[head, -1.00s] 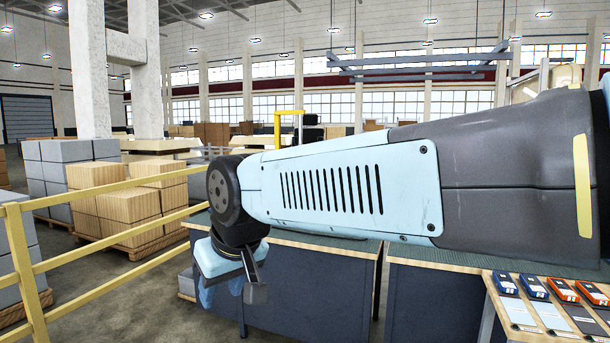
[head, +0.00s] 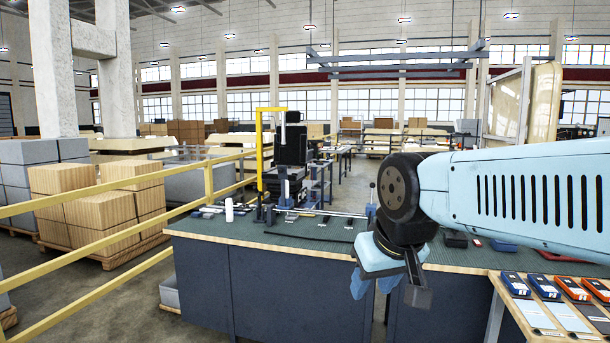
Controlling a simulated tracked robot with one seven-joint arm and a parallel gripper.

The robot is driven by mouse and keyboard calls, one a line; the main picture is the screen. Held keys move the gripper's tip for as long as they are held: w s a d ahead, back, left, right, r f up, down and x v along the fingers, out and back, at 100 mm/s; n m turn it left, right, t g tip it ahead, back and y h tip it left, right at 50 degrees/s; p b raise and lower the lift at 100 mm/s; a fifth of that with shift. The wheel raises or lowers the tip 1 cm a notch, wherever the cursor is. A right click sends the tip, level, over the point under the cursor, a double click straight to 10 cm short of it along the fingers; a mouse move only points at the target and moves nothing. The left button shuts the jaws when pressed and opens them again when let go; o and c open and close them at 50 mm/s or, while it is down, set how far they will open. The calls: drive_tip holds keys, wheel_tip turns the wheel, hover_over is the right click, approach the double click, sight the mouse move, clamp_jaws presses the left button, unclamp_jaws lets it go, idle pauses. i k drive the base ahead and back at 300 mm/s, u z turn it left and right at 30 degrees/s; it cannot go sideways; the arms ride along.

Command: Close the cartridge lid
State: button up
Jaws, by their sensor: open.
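I cannot pick out the cartridge or its lid for certain in the head view. My gripper (head: 373,287) hangs at the end of my light blue arm, pointing down over the front edge of the workbench (head: 240,245). Its two blue fingers are apart with nothing visible between them. A dark block on a bracket sits to the right of the fingers. My arm hides part of the bench's right side.
A black machine (head: 291,150) with a yellow frame (head: 259,150), a white cylinder (head: 229,210) and rods stand on the bench's left part. Blue and orange devices (head: 544,287) lie on a wooden table at the right. A yellow railing (head: 209,182) runs along the left.

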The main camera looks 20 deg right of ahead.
sight(282, 170)
drive_tip(key=z, duration=0.25)
drive_tip(key=i, duration=1.45)
drive_tip(key=z, duration=0.35)
